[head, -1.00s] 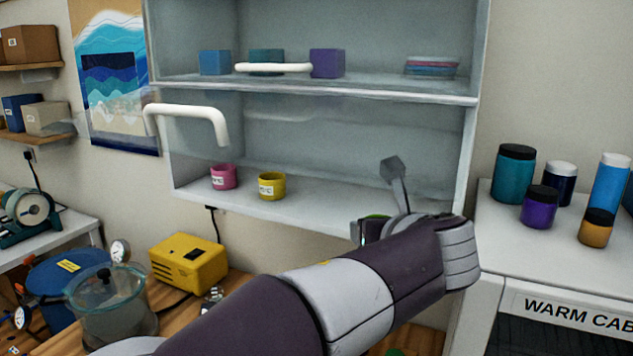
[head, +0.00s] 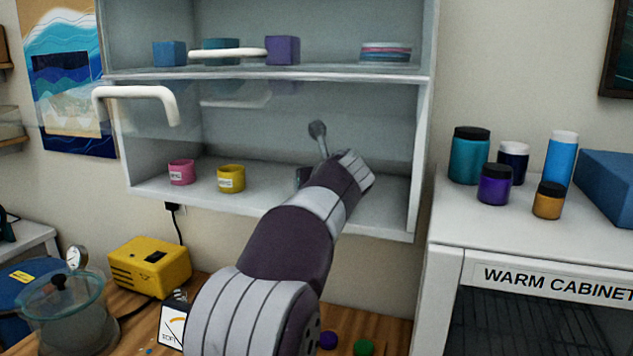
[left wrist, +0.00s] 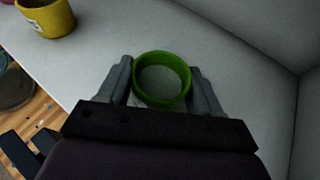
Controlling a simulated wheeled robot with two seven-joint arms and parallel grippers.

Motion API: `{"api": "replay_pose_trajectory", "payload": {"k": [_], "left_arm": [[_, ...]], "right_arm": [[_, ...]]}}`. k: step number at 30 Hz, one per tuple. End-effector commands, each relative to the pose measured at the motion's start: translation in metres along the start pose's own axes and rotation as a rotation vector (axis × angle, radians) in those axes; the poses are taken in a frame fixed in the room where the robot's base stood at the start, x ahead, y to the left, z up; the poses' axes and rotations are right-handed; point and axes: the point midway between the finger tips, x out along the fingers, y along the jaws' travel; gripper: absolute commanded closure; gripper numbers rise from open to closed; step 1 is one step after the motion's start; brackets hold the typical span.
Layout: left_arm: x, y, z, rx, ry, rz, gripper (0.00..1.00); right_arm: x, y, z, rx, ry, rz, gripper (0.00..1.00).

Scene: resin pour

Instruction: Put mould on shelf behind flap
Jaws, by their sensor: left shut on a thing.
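The green mould (left wrist: 161,82) is a round cup between the two fingers of my left gripper (left wrist: 163,76) in the left wrist view. The gripper is shut on it, over the white lower shelf (head: 270,203). I cannot tell whether its base touches the shelf. In the head view my left arm reaches into the lower compartment and hides the mould. The clear flap (head: 235,95) with its white handle (head: 135,92) is raised, above the opening. A pink mould (head: 181,172) and a yellow mould (head: 231,179) stand on the shelf to the left. My right gripper is out of view.
The cabinet's right side wall (head: 422,150) is close to my arm. The upper shelf holds several blocks and a stack (head: 386,52). Several jars stand on the warm cabinet (head: 520,227). A yellow box (head: 150,263) and a glass pot (head: 62,305) are on the bench.

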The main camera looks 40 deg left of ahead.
Motion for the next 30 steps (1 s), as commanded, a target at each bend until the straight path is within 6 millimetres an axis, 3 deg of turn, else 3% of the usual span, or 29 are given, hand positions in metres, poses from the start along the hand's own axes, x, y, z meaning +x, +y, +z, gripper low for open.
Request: {"api": "replay_pose_trajectory", "payload": {"k": [9,10,12,23,30], "left_arm": [[0.001,0.000,-0.004,-0.002,-0.001,-0.001,0.72],[0.001,0.000,-0.004,-0.001,-0.001,-0.001,0.32],[0.001,0.000,-0.004,-0.002,-0.001,-0.001,0.10],[-0.005,-0.001,0.000,-0.001,-0.002,-0.002,0.10],[-0.064,-0.001,-0.001,-0.002,-0.004,-0.005,0.10]], "right_arm": [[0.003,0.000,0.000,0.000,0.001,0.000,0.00],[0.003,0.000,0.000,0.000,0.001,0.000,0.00],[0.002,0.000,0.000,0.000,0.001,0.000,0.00],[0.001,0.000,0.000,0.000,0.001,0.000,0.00],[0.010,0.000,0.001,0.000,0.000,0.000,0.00]]}}
